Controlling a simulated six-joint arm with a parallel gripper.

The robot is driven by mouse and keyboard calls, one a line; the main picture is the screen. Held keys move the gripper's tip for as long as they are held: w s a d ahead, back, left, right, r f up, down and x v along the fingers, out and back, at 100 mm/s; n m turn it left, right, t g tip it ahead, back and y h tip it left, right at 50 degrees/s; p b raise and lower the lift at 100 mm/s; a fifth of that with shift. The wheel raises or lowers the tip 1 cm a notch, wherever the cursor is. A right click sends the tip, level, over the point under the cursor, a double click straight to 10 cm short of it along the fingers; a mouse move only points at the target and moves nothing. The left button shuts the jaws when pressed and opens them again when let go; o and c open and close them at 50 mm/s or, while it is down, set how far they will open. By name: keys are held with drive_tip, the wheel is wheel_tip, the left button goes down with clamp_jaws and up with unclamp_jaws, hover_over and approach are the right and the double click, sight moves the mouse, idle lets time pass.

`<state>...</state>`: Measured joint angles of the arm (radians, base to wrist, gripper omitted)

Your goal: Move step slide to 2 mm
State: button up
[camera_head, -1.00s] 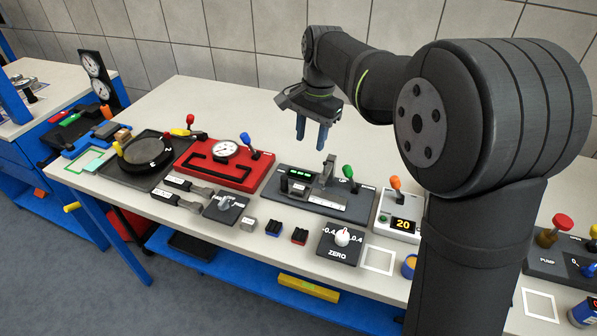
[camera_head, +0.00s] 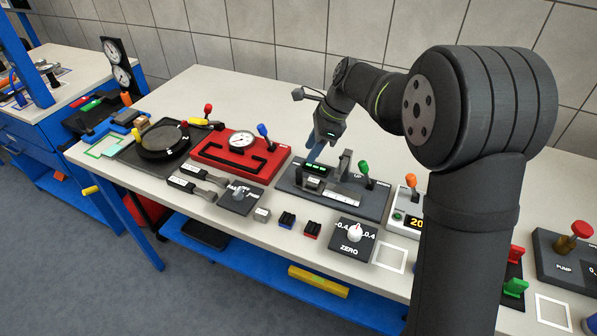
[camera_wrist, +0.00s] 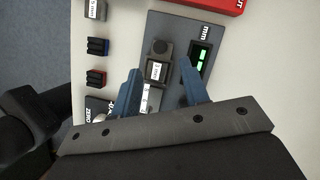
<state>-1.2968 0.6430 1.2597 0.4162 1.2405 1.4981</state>
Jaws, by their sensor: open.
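The dark grey jack plate (camera_head: 365,206) lies on the bench in the head view. It carries a small block with a white label (camera_head: 313,184), a pale labelled strip (camera_head: 343,195), a green-lit display (camera_head: 317,168) and a grey upright. Which part is the step slide, and its setting, I cannot read clearly. My gripper (camera_head: 310,157) is over the plate's back left part, pointing down. In the wrist view my gripper (camera_wrist: 159,68) is open, with its blue fingers on either side of the labelled block (camera_wrist: 157,71). Contact cannot be told.
In front are the ZERO knob box (camera_head: 353,234) and small blue (camera_head: 287,220) and red (camera_head: 312,229) blocks. The bench behind is clear.

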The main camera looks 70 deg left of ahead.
sight(300, 170)
drive_tip(key=x, duration=0.9)
drive_tip(key=shift+f, duration=0.3)
drive_tip(key=shift+c, duration=0.4)
clamp_jaws()
